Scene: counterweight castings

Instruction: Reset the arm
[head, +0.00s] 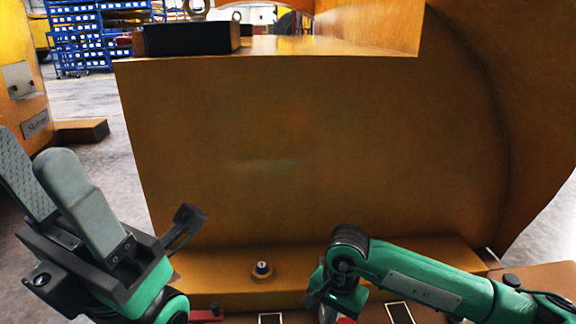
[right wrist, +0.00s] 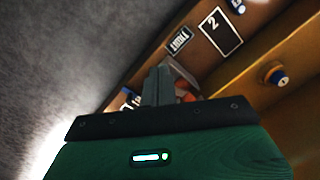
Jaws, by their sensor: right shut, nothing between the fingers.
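My left gripper (head: 33,150) is at the lower left of the head view. Its two grey fingers point up and stand apart, with nothing between them. My right arm comes in from the lower right of the head view, its wrist low in front of the casting; its fingers are hidden there. In the right wrist view my right gripper (right wrist: 162,72) has its fingers together and empty. They point toward a brown surface with a framed "2" marking (right wrist: 219,33). The large orange-brown casting (head: 310,150) fills the middle of the head view.
A black block (head: 190,38) lies on the casting's top. Blue shelving (head: 75,40) stands far back left. Grey floor (head: 85,85) is open at left.

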